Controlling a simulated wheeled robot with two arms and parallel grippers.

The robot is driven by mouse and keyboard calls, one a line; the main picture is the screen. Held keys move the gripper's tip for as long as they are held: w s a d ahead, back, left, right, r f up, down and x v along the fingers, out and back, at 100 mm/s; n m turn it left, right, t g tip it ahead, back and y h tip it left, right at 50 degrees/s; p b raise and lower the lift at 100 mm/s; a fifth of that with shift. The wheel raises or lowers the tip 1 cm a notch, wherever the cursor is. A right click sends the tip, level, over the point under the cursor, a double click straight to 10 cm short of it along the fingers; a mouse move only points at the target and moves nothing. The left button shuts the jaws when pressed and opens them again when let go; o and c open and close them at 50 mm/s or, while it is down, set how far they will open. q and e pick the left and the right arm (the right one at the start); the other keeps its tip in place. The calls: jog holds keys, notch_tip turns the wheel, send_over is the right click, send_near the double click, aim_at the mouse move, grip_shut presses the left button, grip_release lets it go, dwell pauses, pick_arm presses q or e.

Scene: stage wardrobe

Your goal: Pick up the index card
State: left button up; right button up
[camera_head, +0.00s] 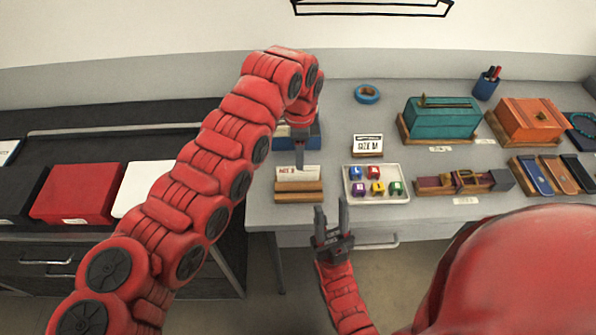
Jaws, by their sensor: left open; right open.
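A white card with dark print (284,174) stands upright in a light wooden block (300,190) near the front edge of the grey table; I take it as the index card. My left gripper (299,166) points down right over this card, its fingers in front of or at its top edge. It is open, though only a narrow side of it shows; I cannot tell whether it touches the card. My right gripper (331,203) is open and empty, pointing up in front of the table edge.
A white tray (375,197) of coloured blocks lies right of the card. Behind are a blue tape roll (367,93), a teal box (441,118) and an orange box (527,121). Red (78,193) and white (143,187) boxes sit on the dark bench at left.

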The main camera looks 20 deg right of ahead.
aim_at(298, 176)
pick_arm(q)
jog(key=shift+a+f+p, duration=0.1)
jog(key=shift+f+p, duration=0.25)
notch_tip(298, 176, down, 5)
jog(key=p, duration=0.2)
jog(key=shift+r+p, duration=0.2)
jog(key=shift+p, duration=0.1)
jog(key=shift+f, duration=0.1)
jog(key=shift+w, duration=0.1)
grip_shut()
